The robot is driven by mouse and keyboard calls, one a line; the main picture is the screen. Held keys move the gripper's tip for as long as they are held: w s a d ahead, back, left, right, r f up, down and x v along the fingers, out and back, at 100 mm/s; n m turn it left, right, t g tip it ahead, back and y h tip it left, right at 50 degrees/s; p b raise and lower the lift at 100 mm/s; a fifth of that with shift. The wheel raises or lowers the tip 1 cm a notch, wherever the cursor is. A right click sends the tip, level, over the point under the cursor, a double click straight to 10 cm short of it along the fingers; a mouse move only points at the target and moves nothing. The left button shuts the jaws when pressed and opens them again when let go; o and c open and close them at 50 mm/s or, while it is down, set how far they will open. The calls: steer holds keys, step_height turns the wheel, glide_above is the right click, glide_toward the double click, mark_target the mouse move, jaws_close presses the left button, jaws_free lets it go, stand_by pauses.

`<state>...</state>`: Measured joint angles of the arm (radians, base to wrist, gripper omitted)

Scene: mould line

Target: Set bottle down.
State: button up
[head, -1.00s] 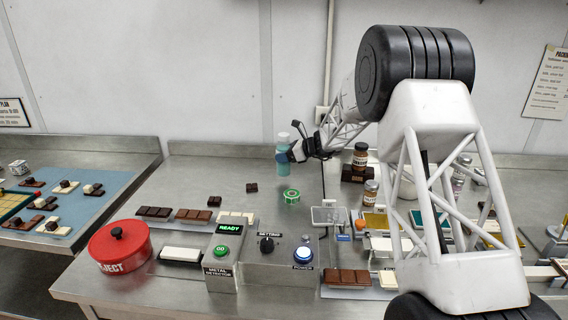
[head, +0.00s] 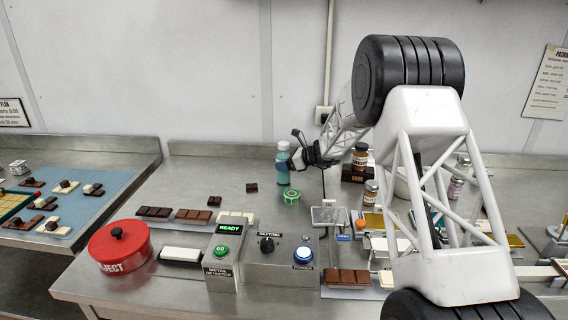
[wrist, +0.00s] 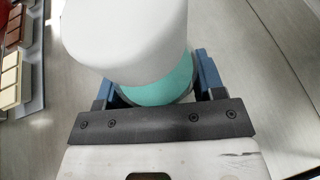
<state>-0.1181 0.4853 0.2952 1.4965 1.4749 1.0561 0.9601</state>
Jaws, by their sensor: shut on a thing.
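The bottle (head: 283,172) is teal with a white cap and stands upright at the back middle of the steel bench. My gripper (head: 288,163) reaches it from the right and is shut around its body. In the wrist view the bottle's white cap (wrist: 125,35) fills the upper middle, with the teal body between my gripper's blue fingers (wrist: 155,90). The bottle's base is at or very near the bench top; I cannot tell whether it touches.
A green tape roll (head: 291,196) lies just in front of the bottle. Small dark chocolate pieces (head: 252,187) lie to the left. Brown jars (head: 360,157) stand to the right. The metal detector box (head: 222,262) and red reject pot (head: 119,248) are nearer.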

steer(key=shift+f, duration=0.1)
steer(key=o, duration=1.1)
steer(key=shift+o, duration=0.2)
steer(key=shift+d, duration=0.1)
steer(key=v, duration=1.2)
